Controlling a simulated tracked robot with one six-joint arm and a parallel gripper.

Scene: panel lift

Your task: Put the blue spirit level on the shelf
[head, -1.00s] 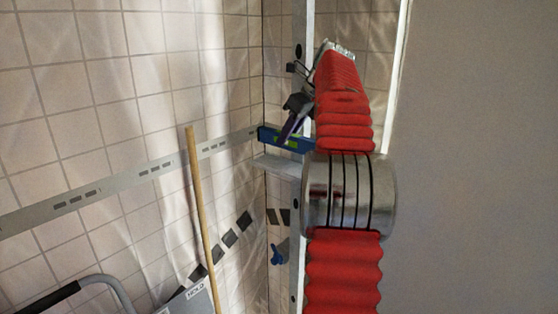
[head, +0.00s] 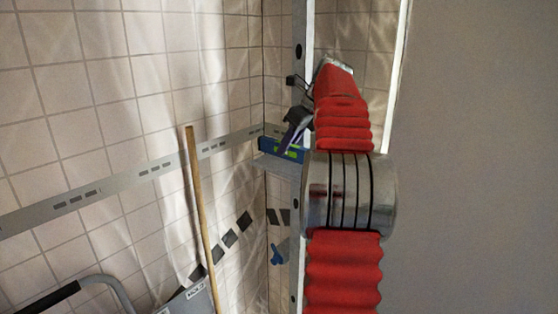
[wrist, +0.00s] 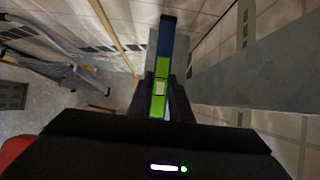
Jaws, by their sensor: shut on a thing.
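The blue spirit level (head: 270,145) has a green middle section and lies roughly level in the head view. It also shows end-on in the wrist view (wrist: 166,45), running away from me. My gripper (head: 292,140) is shut on it; the dark fingers flank its green part in the wrist view (wrist: 161,98). The small grey shelf (head: 272,163) is in the wall corner, directly under the level in the head view. A strip of the shelf shows beside the level in the wrist view (wrist: 152,48). I cannot tell whether the level touches the shelf.
A grey upright rail (head: 298,100) stands beside the shelf and my arm. A slotted metal strip (head: 110,183) crosses the tiled wall. A wooden pole (head: 198,215) leans in front of it. A blue object (head: 281,252) is below the shelf. A plain wall (head: 480,150) fills the right.

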